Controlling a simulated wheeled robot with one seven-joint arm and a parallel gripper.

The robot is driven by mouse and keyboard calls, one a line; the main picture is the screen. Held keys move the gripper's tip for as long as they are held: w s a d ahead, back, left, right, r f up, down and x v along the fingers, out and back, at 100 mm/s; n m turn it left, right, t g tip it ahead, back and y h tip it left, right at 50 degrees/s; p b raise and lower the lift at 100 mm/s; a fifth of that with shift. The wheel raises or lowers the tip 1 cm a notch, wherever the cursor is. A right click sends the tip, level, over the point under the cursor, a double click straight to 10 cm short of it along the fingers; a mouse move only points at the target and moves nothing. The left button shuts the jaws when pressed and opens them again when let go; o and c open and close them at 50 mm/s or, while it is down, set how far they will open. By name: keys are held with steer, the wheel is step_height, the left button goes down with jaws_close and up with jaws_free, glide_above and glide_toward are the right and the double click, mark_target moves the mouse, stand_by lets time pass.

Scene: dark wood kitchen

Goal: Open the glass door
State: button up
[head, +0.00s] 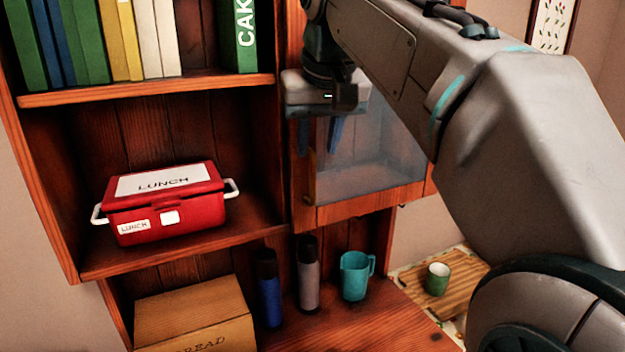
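The glass door (370,165) is a wood-framed pane on the right part of the cabinet, and it looks closed. A small brass-coloured handle (311,180) is on the left side of its frame. My gripper (319,142) hangs in front of the door's upper left part, with its fingers pointing down. The two blue fingers are apart with nothing visible between them. The fingertips are above the handle in the picture; I cannot tell how far in front of the door they are. My arm hides the door's top and upper right.
A red lunch box (165,203) sits on the open shelf left of the door. Books (100,40) stand above it. Below are a bread box (195,315), two bottles (308,275), a teal mug (354,276) and a green cup (437,279) on a wooden board.

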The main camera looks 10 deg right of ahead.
mark_target(314, 174)
steer(key=x, duration=0.9)
jaws_close()
